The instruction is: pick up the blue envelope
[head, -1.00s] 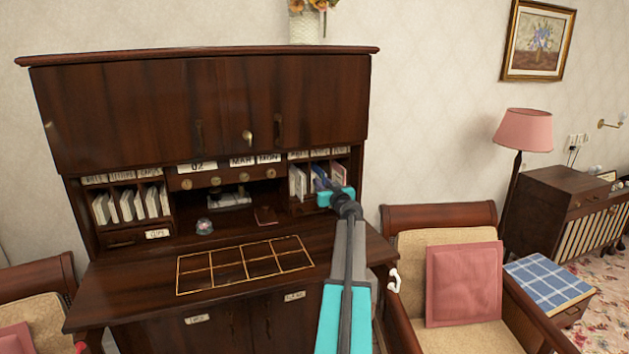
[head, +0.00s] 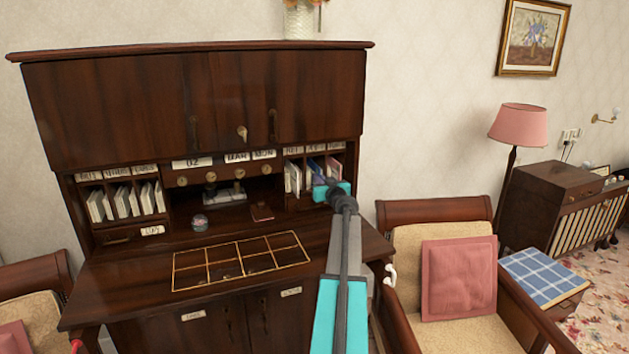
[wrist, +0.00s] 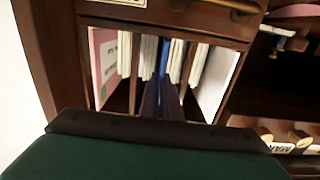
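The blue envelope (head: 317,168) stands upright in the right-hand letter slots of the desk, among white and pink ones. In the wrist view the blue envelope (wrist: 164,56) shows as a thin edge-on strip between white envelopes. My gripper (head: 324,186) is at the front of these slots. In the wrist view the two dark fingers of my gripper (wrist: 162,98) reach into the compartment, close together, one on each side of the blue strip. Whether they press on it cannot be made out. The envelope's lower part is hidden by the fingers.
Wooden dividers (wrist: 134,75) and white envelopes (wrist: 217,80) stand close on both sides of my fingers. A pink envelope (wrist: 103,60) is at the compartment's edge. The desktop holds a gold-lined grid (head: 240,262). An armchair (head: 435,208) stands right of the desk.

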